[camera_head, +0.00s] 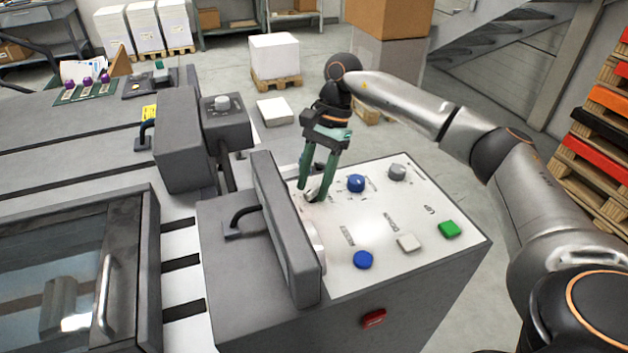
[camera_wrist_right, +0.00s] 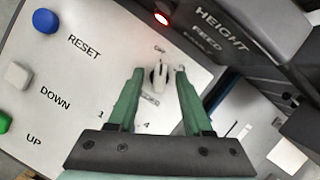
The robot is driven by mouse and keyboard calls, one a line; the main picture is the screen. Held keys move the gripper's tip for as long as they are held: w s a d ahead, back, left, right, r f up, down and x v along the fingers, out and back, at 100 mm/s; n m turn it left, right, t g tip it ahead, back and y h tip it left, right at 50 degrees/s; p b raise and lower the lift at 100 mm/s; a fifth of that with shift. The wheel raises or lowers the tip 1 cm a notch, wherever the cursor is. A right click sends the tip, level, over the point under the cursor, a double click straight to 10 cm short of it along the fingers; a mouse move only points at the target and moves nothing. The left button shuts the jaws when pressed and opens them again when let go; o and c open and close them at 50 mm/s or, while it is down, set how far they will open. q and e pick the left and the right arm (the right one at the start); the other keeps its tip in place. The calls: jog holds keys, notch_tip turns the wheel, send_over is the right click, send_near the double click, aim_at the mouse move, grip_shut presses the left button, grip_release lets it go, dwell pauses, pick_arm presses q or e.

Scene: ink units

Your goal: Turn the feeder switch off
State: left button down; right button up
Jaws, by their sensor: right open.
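The feeder switch (camera_wrist_right: 158,74) is a small pale rotary knob on the white control panel (camera_head: 330,266). In the right wrist view it sits between the fingertips of my right gripper (camera_wrist_right: 159,72), with clear space visible on both sides. The small label above it is too blurred to read surely. In the head view my right gripper (camera_head: 313,192), with green fingers, points down at the panel's far left part, beside the raised grey housing. My left gripper is not in view.
The panel also bears a blue knob (camera_head: 356,183), a grey knob (camera_head: 397,172), a blue button (camera_head: 363,260), a white button (camera_head: 407,242) and a green button (camera_head: 449,229). The upright grey housing (camera_head: 283,225) stands close left of the gripper. A red light (camera_wrist_right: 161,18) glows nearby.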

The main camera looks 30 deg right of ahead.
jog(key=v, duration=1.2)
jog(key=shift+d+r+p, duration=0.15)
jog(key=shift+r+p, duration=0.1)
jog(key=shift+p, duration=0.05)
jog(key=shift+w, duration=0.1)
